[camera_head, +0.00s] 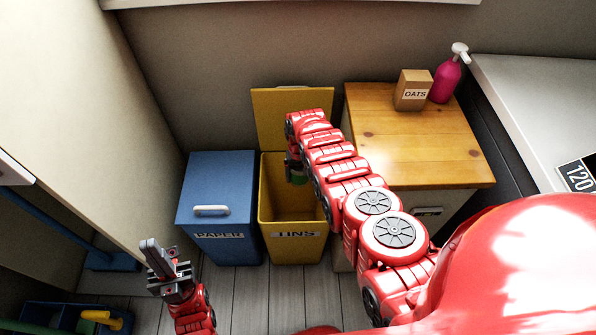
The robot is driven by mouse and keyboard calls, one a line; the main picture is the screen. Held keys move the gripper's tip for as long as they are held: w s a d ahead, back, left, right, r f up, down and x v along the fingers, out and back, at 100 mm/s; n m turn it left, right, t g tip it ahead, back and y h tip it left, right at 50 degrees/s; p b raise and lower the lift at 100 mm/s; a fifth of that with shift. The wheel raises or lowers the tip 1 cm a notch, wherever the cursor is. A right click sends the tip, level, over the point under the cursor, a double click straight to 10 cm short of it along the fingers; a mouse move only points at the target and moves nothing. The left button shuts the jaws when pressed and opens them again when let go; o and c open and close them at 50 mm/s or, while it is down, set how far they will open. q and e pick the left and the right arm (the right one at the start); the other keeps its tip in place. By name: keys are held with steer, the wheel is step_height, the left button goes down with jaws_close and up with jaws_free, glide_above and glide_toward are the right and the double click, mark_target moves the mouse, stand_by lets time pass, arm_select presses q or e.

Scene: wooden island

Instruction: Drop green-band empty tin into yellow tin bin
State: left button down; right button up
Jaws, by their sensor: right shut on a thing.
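The yellow tin bin (293,243) stands on the floor against the back wall, labelled TINS, with its lid (270,113) raised. My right arm reaches over the bin from the right. My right gripper (294,170) points down at the bin's opening. I cannot tell how far the tin is below the rim. My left gripper (150,250) is at the lower left, over the floor, pointing up and away from the bins, with nothing visible in it.
A closed blue PAPER bin (220,228) stands directly left of the yellow bin. On the right, a wooden-topped cabinet (400,150) carries an OATS box (412,90) and a pink pump bottle (445,82). A blue crate (52,316) lies at the lower left.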

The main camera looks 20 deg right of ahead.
mark_target(300, 184)
step_height(300, 184, down, 6)
steer(key=b, duration=0.5)
steer(key=shift+r, duration=0.15)
steer(key=shift+r, duration=0.1)
steer(key=o, duration=1.1)
steer(key=shift+o, duration=0.2)
step_height(300, 184, up, 7)
steer(key=p, duration=0.6)
steer(key=shift+w+r, duration=0.1)
steer(key=shift+r, duration=0.15)
step_height(300, 184, up, 10)
steer(key=shift+f, duration=0.1)
